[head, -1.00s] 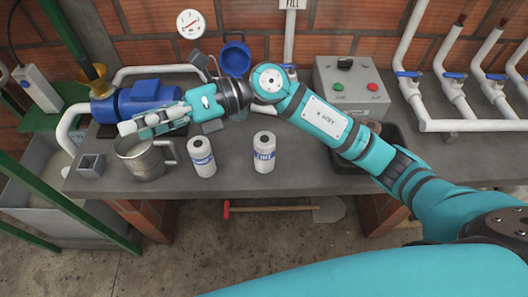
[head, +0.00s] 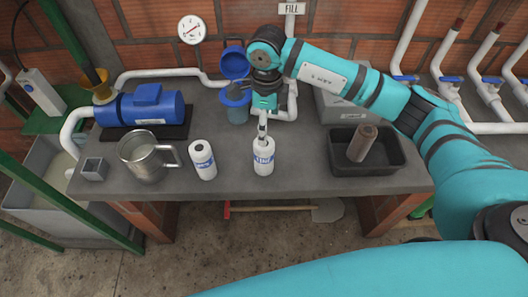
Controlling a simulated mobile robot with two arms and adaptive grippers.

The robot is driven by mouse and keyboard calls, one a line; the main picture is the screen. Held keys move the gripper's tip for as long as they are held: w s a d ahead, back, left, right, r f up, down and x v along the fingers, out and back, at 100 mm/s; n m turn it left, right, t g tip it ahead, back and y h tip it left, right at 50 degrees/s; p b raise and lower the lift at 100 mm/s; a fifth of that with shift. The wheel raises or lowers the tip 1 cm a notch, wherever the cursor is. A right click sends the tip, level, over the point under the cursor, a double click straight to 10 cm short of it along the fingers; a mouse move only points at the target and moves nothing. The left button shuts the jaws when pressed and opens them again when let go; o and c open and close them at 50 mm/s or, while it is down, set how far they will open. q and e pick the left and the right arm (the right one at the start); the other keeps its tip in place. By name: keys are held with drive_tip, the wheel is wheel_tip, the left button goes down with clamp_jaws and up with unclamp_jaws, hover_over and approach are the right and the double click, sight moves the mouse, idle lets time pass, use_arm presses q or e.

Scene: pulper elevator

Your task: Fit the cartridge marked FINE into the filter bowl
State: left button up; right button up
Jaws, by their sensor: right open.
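A white cartridge (head: 263,158) with a blue label that seems to read FINE stands upright near the bench's front, in the middle. A similar white cartridge (head: 202,160) stands upright to its left; its label is too small to read. My right gripper (head: 262,131) points down directly over the labelled cartridge, its fingers at the cartridge's top. It is open; whether the fingers touch the cartridge is unclear. The blue filter bowl (head: 236,110) is behind, left of the gripper, partly hidden by it. A blue ring-shaped lid (head: 234,63) is tilted up behind the bowl. My left gripper is out of view.
A steel jug (head: 143,163) stands left of the cartridges, by a small square cup (head: 93,168). A blue pump (head: 148,106) is behind. A black tray (head: 373,165) at right holds a brown cartridge (head: 362,143). White pipes run along the wall. The front bench strip between cartridge and tray is clear.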

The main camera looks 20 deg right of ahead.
sight(263, 156)
wheel_tip(263, 156, down, 4)
drive_tip(key=shift+a+f+p, duration=0.1)
drive_tip(key=shift+p, duration=0.4)
drive_tip(key=shift+f+p, duration=0.2)
drive_tip(key=shift+p, duration=0.1)
drive_tip(key=f+p, duration=0.1)
drive_tip(key=f, duration=0.1)
drive_tip(key=f+p, duration=0.1)
drive_tip(key=shift+s+a+f, duration=0.15)
drive_tip(key=shift+a+f, duration=0.05)
drive_tip(key=shift+f, duration=0.75)
drive_tip(key=c, duration=1.6)
drive_tip(key=shift+r, duration=0.1)
drive_tip(key=shift+c, duration=0.2)
